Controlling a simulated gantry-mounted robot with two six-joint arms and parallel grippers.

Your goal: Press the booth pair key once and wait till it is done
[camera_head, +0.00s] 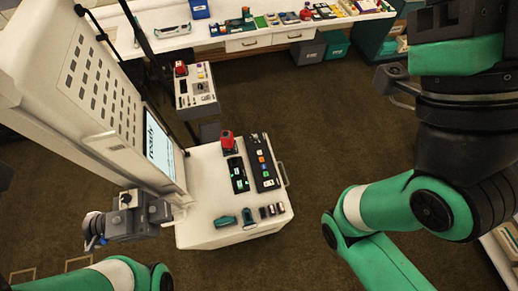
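The booth (50,70) is a tall white cabinet at the left, with a lit screen (160,145) that reads "ready". A white console top (205,193) juts out from its foot. On the console are a red button-like part (228,140), a dark panel with several small coloured keys (263,160) and a smaller dark panel (238,174). I cannot read which key is the pair key. My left gripper (95,230) is beside the console's left edge, apart from the keys; its opening is unclear. My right gripper (397,85) is at the upper right, far from the console, partly hidden by my arm.
Small green and dark items (248,218) stand along the console's front edge. A handle (283,174) sticks out on its right. A second small console (195,90) stands behind. A white counter (160,18) with many props runs along the back. Brown floor (300,110) is clear at the middle.

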